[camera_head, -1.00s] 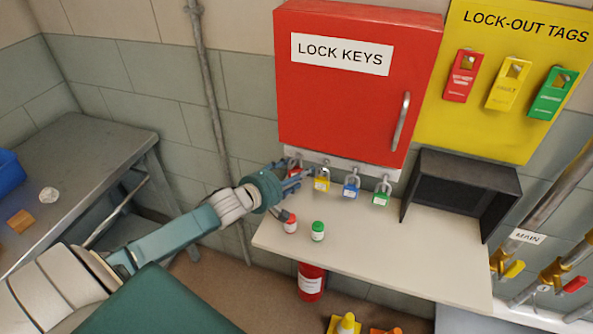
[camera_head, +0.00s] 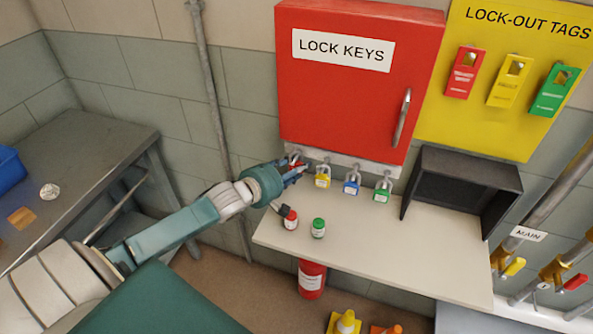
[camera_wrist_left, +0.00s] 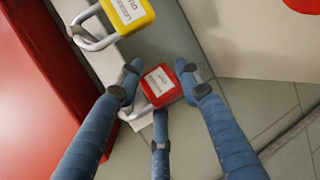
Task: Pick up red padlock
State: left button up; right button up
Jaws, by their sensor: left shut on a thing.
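The red padlock (camera_wrist_left: 160,86) with a white label is between the fingers of my left gripper (camera_wrist_left: 157,90) in the left wrist view. The fingers are shut on its body, and its grey shackle shows beside the lower finger. In the head view the left gripper (camera_head: 292,173) is at the left end of the pale hook rail (camera_head: 340,163) under the red cabinet. The red padlock (camera_head: 296,160) is mostly hidden by the fingers there. I cannot tell whether its shackle is still on a hook. My right gripper is not in view.
Yellow (camera_head: 322,177), blue (camera_head: 352,184) and green (camera_head: 383,189) padlocks hang close to the right. A black open box (camera_head: 460,192) stands at the right.

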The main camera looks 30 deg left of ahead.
pick_arm(q)
jog(key=s+d+b, duration=0.1)
jog(key=s+d, duration=0.3)
jog(key=s, duration=1.3)
jog(key=shift+s+r+b, duration=0.3)
jog(key=shift+b, duration=0.1)
